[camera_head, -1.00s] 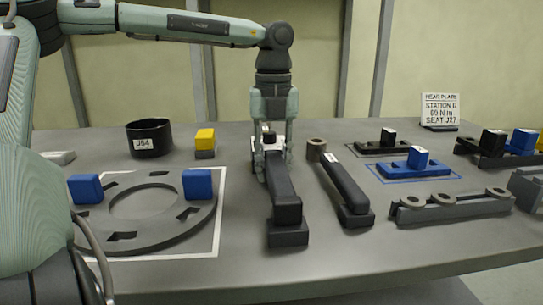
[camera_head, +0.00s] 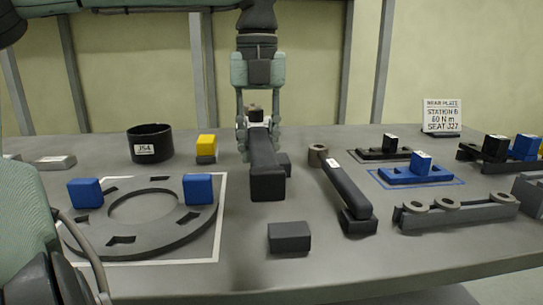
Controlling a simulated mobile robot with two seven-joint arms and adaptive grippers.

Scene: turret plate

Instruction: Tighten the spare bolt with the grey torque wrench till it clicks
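A second dark tool with a ring head (camera_head: 346,186) and a white label rests to the right. Blue blocks (camera_head: 200,189) stand on the slotted ring plate (camera_head: 160,245) at left. I cannot tell which piece is the spare bolt.
A black labelled cup (camera_head: 150,143) and a yellow block (camera_head: 206,145) on a grey base stand behind.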

